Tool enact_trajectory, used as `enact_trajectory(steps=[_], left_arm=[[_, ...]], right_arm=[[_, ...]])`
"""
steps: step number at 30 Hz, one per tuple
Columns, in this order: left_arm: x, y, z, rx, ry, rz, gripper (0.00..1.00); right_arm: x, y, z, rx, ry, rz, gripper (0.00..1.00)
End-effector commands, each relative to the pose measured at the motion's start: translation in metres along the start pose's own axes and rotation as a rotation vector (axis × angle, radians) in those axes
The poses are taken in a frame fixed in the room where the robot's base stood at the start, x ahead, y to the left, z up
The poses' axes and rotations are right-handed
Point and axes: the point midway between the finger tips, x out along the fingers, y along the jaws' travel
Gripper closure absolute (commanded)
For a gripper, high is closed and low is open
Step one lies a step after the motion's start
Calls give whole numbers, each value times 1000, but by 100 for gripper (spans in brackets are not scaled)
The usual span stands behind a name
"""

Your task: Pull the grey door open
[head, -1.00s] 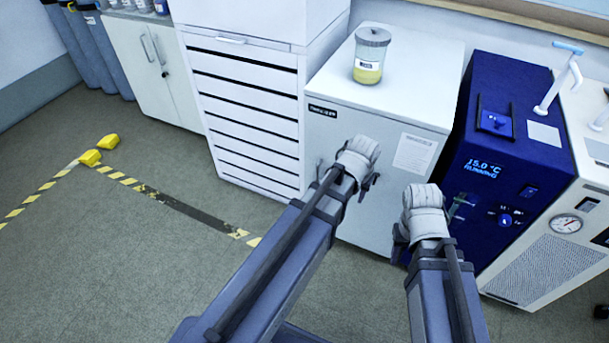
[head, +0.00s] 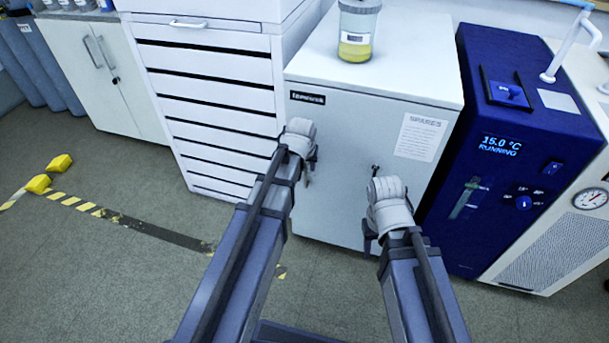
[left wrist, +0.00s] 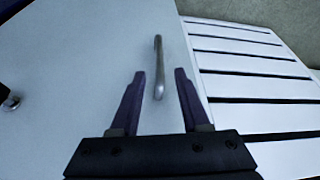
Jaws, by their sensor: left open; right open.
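The grey door (head: 345,140) is the front of a low cabinet with a "SPARES" sheet on it, and it looks closed. Its upright metal bar handle (left wrist: 158,68) shows in the left wrist view; in the head view my left arm hides it. My left gripper (head: 309,168) is at the door's left side. In the left wrist view its open fingers (left wrist: 159,74) are on either side of the handle's lower part; I cannot tell how deep they reach. My right gripper (head: 369,236) is in front of the door's lower right, its fingers mostly hidden.
A small knob (head: 376,170) sits on the door. A jar (head: 357,32) of yellow liquid stands on the cabinet top. A white drawer unit (head: 215,90) is at left, a blue chiller (head: 495,190) at right. Floor at left is open, with striped tape and yellow blocks (head: 40,183).

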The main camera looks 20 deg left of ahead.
Motion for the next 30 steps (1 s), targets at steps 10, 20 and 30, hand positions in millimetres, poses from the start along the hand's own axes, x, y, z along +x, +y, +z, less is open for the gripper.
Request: enact_trajectory(steps=[10, 20, 30], left_arm=[[49, 0, 2, 0, -1, 0, 54], [70, 0, 0, 1, -1, 0, 54], [69, 0, 0, 1, -1, 0, 69]], right_arm=[[45, -4, -3, -3, 1, 5, 50], [64, -6, -4, -8, 2, 3, 50], [63, -6, -4, -8, 2, 3, 50]])
